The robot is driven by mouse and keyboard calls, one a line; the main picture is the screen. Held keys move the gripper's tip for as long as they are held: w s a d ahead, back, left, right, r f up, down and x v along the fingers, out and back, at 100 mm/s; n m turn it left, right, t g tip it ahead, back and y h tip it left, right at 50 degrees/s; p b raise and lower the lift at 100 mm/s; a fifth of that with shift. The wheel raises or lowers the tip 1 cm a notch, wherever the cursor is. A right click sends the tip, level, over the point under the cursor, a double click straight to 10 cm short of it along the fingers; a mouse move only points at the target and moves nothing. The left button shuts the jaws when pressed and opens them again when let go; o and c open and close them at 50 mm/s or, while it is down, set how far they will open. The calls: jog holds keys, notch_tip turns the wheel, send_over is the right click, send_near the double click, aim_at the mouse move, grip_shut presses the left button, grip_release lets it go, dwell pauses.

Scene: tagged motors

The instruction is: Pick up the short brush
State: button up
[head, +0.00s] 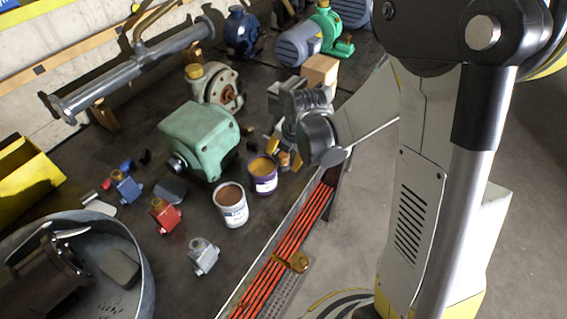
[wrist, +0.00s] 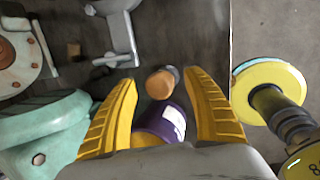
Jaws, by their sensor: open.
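A small thing with a tan, rounded end and a grey part (wrist: 160,83) stands or lies between my fingertips in the wrist view; it may be the short brush, but its shape is not clear. In the head view a small orange-brown piece (head: 285,159) shows by my fingers, mostly hidden. My gripper (wrist: 162,80) is open, its yellow ribbed fingers on either side of the tan thing with gaps. In the head view my gripper (head: 284,150) is low over the bench near its front edge, just behind the purple can.
A purple can (head: 262,175) with yellow contents is close by; it also shows between my fingers in the wrist view (wrist: 172,124). A white can (head: 231,206), a green gearbox (head: 200,140) and a cream pump (head: 215,87) crowd the left. The bench edge is at the right.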

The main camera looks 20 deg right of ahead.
aim_at(285, 155)
grip_shut()
jog(key=shift+r, duration=0.15)
notch_tip(285, 155, up, 5)
jog(key=shift+f+p, duration=0.2)
jog(key=shift+p, duration=0.9)
jog(key=s+d+r+p, duration=0.2)
jog(key=s+d+r, duration=0.4)
jog(key=d, duration=0.4)
jog(key=shift+p, duration=0.4)
jog(key=shift+r, duration=0.1)
